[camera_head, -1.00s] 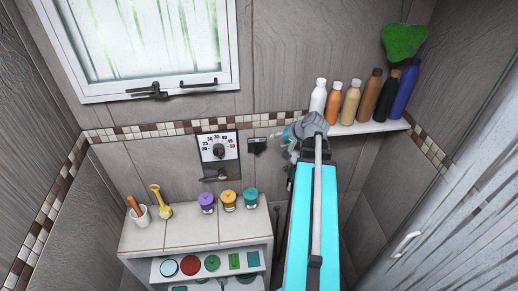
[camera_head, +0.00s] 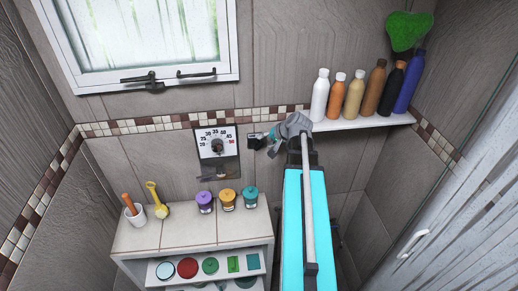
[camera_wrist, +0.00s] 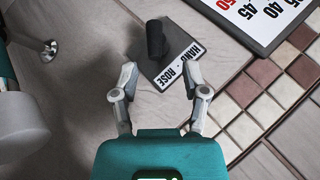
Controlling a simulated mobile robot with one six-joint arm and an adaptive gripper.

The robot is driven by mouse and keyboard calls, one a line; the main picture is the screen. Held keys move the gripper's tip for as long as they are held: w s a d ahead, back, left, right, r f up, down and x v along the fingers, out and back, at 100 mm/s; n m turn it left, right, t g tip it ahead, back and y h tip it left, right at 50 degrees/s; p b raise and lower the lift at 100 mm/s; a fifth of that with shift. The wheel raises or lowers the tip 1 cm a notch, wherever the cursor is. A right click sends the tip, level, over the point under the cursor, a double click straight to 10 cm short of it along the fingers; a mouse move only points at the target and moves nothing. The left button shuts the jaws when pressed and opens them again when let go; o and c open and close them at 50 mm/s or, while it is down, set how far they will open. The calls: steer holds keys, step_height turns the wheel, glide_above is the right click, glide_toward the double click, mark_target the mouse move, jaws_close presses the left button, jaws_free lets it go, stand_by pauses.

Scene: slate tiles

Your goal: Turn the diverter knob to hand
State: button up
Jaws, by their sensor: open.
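The diverter knob is a dark knob (camera_wrist: 155,40) on a grey plate (camera_wrist: 163,68) with a white label reading HAND and ROSE, fixed to the tiled wall. In the head view the plate and knob (camera_head: 257,142) sit just right of the temperature dial and are small and partly hidden by my gripper. My gripper (camera_wrist: 160,75) is open and empty. In the wrist view its two fingertips stand either side of the plate's lower part, with the knob beyond them. I cannot tell which word the knob points to.
The temperature dial (camera_head: 217,143) with a lever below is left of the knob. A shelf (camera_head: 360,122) with several bottles is to the right. A low cabinet (camera_head: 140,236) carries jars and a cup. A metal fitting (camera_wrist: 47,48) shows left in the wrist view.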

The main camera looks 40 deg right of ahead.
mark_target(260, 143)
steer(key=shift+b+x, duration=1.65)
steer(key=shift+x, duration=1.1)
steer(key=shift+c, duration=0.2)
steer(key=shift+d, duration=0.1)
jaws_close()
